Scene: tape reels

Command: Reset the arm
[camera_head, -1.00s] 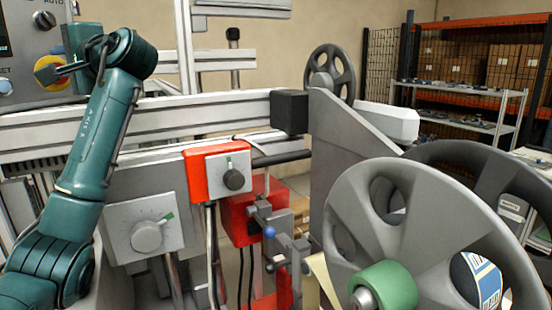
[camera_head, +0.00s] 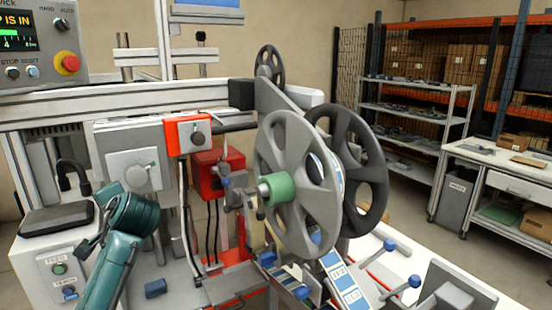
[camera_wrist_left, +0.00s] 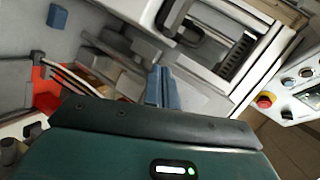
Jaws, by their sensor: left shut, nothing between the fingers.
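My left arm (camera_head: 124,225) is teal and rises from the bottom left of the head view, bent at a joint in front of the machine. In the left wrist view my left gripper (camera_wrist_left: 161,72) points up the picture with its two blue-grey fingers together and nothing between them. Its fingertips are hard to make out in the head view. My right arm and gripper are not in view.
A control panel (camera_head: 40,40) with a red emergency stop (camera_head: 70,64) stands at the upper left. A grey reel (camera_head: 296,160) with a green hub (camera_head: 278,188) stands before a dark reel (camera_head: 372,165). A small blue block (camera_head: 155,288) lies near my arm. Shelves (camera_head: 415,98) are behind right.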

